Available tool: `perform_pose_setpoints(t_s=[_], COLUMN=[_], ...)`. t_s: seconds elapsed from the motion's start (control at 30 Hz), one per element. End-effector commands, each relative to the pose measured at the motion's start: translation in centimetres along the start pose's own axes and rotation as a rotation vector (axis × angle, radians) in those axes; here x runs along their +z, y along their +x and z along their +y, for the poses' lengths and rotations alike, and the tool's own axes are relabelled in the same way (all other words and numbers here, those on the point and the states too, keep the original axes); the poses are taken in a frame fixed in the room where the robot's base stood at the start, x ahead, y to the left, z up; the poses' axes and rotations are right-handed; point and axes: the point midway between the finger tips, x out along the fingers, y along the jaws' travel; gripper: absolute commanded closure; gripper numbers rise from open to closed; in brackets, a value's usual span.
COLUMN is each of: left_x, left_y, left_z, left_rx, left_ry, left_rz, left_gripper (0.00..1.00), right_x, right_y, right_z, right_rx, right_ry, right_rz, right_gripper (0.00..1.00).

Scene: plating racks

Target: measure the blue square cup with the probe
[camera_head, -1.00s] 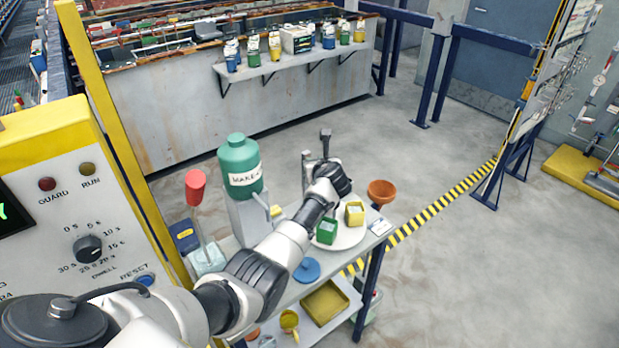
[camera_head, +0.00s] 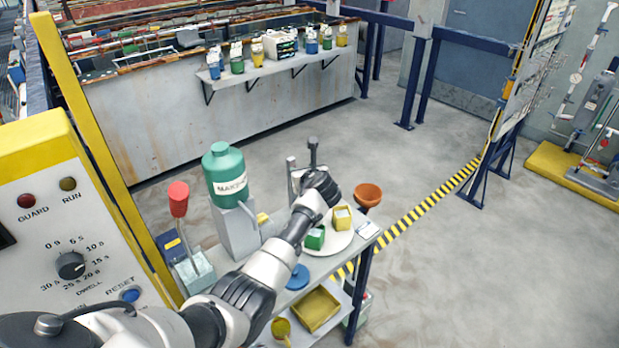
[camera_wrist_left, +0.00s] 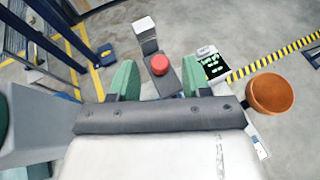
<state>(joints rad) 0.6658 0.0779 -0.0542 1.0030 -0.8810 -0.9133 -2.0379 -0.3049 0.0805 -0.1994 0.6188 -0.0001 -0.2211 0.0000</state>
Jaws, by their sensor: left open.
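I cannot make out a blue square cup in either view. A green square cup (camera_head: 315,238) and a yellow square cup (camera_head: 342,217) stand on a round white plate (camera_head: 322,249) on the small table. My left gripper (camera_head: 325,190) is above the table's back, by a grey upright stand (camera_head: 313,152). In the left wrist view its green-padded fingers (camera_wrist_left: 157,84) are apart, and a red round knob (camera_wrist_left: 160,65) on a grey base shows between them. A small meter with green digits (camera_wrist_left: 213,66) lies beside it. I cannot tell which part is the probe. My right gripper is not in view.
A green bottle (camera_head: 224,175) and a red-topped tool (camera_head: 179,200) stand left of the arm. An orange bowl (camera_head: 368,195) is at the table's right corner; it also shows in the left wrist view (camera_wrist_left: 270,94). A blue disc (camera_head: 298,277) lies in front.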

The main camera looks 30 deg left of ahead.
Motion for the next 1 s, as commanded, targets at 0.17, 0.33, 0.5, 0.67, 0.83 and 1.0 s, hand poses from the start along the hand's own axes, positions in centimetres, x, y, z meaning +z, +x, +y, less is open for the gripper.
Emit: perform_pose_setpoints(t_s=[0.17,0.33,0.5,0.67,0.83,1.0], left_x=[-0.1,-0.1,-0.1,-0.1,0.0,0.0], left_y=[-3.4,-6.1,-7.9,-8.4,-8.4,-8.4], left_z=[0.0,0.0,0.0,0.0,0.0,0.0], left_rx=[-0.003,-0.002,0.0,0.0,0.0,0.0], left_ry=[-0.002,-0.001,0.0,0.001,0.001,0.001], left_rz=[0.0,0.001,0.001,0.001,0.002,0.001], left_gripper=[0.52,0.52,0.52,0.52,0.52,0.52], right_x=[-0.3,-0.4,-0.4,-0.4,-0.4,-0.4], right_y=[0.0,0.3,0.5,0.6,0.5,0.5], right_z=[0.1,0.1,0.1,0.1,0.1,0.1], right_rx=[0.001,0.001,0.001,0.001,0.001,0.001], right_ry=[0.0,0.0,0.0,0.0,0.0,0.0], right_rz=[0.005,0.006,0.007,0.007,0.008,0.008], right_gripper=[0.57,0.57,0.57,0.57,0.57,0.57])
